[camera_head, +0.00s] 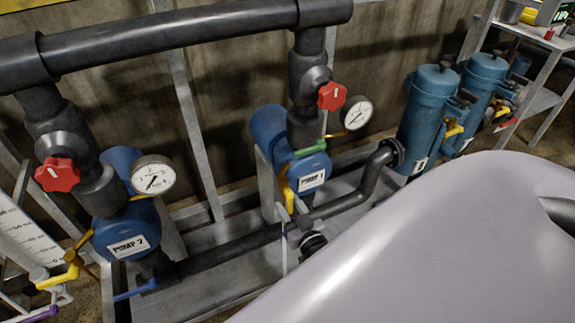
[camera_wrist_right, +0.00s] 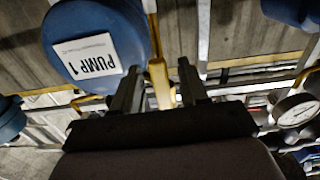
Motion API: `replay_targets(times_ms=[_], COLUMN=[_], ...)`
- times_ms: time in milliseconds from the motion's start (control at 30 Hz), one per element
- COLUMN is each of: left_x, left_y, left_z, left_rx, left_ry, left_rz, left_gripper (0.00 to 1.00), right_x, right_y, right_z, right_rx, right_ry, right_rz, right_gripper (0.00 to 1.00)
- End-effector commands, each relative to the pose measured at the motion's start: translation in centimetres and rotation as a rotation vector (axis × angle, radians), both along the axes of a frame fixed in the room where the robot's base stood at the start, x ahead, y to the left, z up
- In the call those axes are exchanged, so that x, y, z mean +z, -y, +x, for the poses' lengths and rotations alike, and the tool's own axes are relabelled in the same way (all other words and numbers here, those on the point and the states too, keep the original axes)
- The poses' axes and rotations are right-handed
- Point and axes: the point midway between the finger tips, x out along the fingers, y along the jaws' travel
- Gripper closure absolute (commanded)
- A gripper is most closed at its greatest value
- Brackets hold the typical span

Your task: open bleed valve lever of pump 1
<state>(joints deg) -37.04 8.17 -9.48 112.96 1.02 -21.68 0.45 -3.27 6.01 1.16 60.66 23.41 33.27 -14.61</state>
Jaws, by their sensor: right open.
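Pump 1 (camera_head: 272,129) is a blue pump with a white label (camera_head: 311,181), in the middle of the head view. A yellow lever (camera_head: 287,190) hangs down at its front, left of the label. My right gripper (camera_head: 291,211) is at the lower end of this lever, its fingers apart. In the right wrist view, the blue pump body (camera_wrist_right: 88,20) is at upper left. The yellow lever (camera_wrist_right: 158,78) stands between the two open fingers of the right gripper (camera_wrist_right: 157,72); I cannot tell whether either finger touches it. My left gripper is not in view.
Pump 2 (camera_head: 120,242) stands at left with a gauge (camera_head: 153,175) and red knob (camera_head: 57,175). Pump 1 has a red knob (camera_head: 331,96), a green lever (camera_head: 311,148) and a gauge (camera_head: 357,112) above. Blue canisters (camera_head: 427,117) stand at right. Black pipes run around the pumps.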

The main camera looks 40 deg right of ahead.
Motion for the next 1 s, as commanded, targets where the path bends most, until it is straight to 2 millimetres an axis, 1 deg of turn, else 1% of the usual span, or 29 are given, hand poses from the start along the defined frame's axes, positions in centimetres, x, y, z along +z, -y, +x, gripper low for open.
replay_targets(times_ms=[33,200,300,400,1000], left_x=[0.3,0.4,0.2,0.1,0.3], left_y=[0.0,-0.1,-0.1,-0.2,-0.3], left_z=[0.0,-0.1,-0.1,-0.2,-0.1], left_rx=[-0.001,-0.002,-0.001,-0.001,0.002], left_ry=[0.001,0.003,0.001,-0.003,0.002], left_rz=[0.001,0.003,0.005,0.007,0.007], left_gripper=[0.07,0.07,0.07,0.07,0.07], right_x=[0.0,0.0,0.0,0.0,0.0], right_y=[-0.2,-0.8,-1.0,-1.2,-1.2], right_z=[-0.9,-3.3,-4.3,-4.9,-5.1], right_rx=[0.0,-0.001,0.0,0.0,0.001], right_ry=[-0.003,-0.003,-0.002,-0.002,-0.002], right_rz=[0.001,0.001,0.0,-0.001,-0.001], right_gripper=[0.56,0.56,0.56,0.56,0.56])
